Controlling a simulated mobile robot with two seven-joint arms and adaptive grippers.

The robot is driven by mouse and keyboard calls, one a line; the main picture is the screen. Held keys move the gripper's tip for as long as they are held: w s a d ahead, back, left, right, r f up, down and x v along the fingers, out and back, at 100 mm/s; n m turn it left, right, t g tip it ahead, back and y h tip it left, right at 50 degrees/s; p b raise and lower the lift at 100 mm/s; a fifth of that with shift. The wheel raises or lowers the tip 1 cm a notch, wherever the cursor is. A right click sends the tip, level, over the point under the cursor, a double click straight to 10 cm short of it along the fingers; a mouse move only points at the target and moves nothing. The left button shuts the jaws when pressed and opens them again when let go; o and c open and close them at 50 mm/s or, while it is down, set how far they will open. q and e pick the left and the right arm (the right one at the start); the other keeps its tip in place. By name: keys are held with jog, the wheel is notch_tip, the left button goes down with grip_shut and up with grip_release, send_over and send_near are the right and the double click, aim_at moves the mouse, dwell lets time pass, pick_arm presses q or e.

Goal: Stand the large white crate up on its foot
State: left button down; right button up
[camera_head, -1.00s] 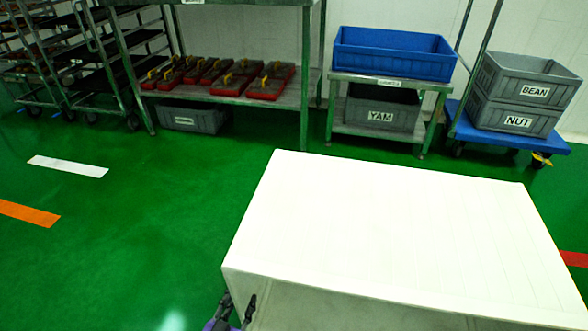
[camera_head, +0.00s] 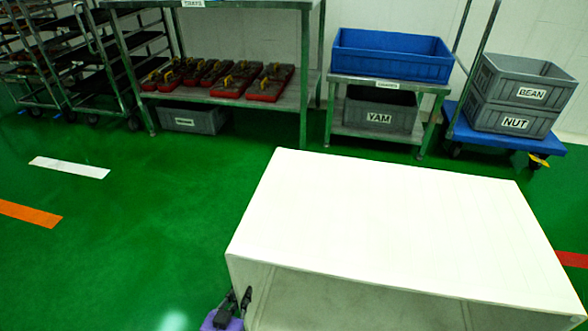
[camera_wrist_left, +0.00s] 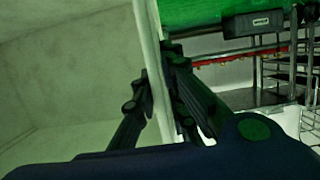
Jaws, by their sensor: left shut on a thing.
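The large white crate (camera_head: 390,225) fills the lower right of the head view. It is tilted on its side, with a closed face up and its open side turned toward me. My left gripper (camera_head: 238,302) is at the crate's near left edge, one finger on each side of the wall. In the left wrist view the gripper (camera_wrist_left: 163,85) is shut on the crate's wall (camera_wrist_left: 152,60), with the crate's inside (camera_wrist_left: 70,80) to the left. The crate's lower edge is cut off by the frame. My right gripper is not in view.
Behind the crate stand a steel table (camera_head: 300,100) with red trays, a small stand with a blue bin (camera_head: 390,55), and a blue trolley (camera_head: 500,139) with grey bins. A rack (camera_head: 95,60) is at the far left. The green floor (camera_head: 150,220) left of the crate is clear.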

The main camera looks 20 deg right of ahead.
aim_at(244, 275)
pick_arm(q)
jog(key=r+p, duration=0.1)
jog(key=w+d+r+p, duration=0.1)
jog(key=r, duration=0.1)
jog(key=shift+w+d+r+p, duration=0.2)
jog(key=shift+w+p, duration=0.1)
jog(key=shift+p, duration=0.1)
jog(key=shift+w+d+r+g+y+p, duration=0.3)
jog(key=shift+w+r+g+p, duration=0.15)
jog(key=shift+r+p, duration=0.35)
jog(key=shift+f, duration=0.1)
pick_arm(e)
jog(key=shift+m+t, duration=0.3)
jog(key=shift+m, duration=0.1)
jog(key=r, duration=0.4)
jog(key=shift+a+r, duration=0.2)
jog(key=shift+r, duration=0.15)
pick_arm(q)
jog(key=shift+w, duration=0.1)
